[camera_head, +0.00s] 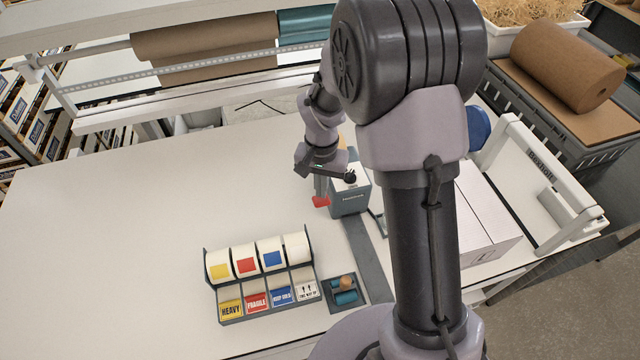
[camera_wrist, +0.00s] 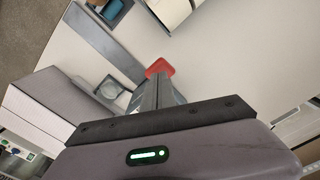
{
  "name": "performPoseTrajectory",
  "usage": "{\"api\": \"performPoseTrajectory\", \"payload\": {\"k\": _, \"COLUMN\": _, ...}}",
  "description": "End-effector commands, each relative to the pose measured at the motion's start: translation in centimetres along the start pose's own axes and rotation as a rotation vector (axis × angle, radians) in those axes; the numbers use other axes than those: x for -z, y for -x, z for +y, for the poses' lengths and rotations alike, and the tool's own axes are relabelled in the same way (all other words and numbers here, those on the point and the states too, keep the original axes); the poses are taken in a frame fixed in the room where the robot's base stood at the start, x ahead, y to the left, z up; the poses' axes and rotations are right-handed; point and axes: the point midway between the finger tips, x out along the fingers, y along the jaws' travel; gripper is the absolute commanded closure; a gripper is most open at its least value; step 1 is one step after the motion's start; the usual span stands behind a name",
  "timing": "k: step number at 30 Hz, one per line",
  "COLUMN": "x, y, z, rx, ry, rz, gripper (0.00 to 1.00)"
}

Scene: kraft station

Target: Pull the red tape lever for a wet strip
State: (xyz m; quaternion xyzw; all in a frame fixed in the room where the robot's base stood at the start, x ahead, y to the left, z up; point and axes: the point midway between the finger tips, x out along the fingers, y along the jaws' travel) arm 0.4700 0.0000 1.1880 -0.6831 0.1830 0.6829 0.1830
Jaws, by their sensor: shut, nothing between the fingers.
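The red tape lever (camera_head: 320,201) sits at the left side of a grey tape dispenser (camera_head: 350,199) with a white top. In the wrist view the red lever knob (camera_wrist: 159,68) shows just beyond the fingertips of my gripper (camera_wrist: 156,84). My gripper (camera_head: 320,194) points down beside the dispenser, right at the lever. Its fingers are shut together with nothing between them. I cannot tell whether the fingertips touch the lever. The dispenser is mostly hidden behind my gripper in the wrist view.
A label rack (camera_head: 263,302) with several rolls stands in front, beside a small dark tray (camera_head: 345,298). A grey strip (camera_head: 366,245) runs along the table. A white box (camera_head: 486,220) is at the right, partly behind my arm. The table (camera_head: 110,230) is clear at left.

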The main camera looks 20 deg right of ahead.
Motion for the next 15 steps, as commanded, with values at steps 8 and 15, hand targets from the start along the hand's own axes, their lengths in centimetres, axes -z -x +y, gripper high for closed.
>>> {"api": "performPoseTrajectory", "payload": {"k": 8, "x": 0.0, "y": -1.9, "z": 0.0, "rx": 0.0, "ry": 0.0, "rz": 0.0, "gripper": 1.0}}
{"api": "performPoseTrajectory", "payload": {"k": 15, "x": 0.0, "y": -3.3, "z": 0.0, "rx": 0.0, "ry": 0.0, "rz": 0.0, "gripper": 1.0}}
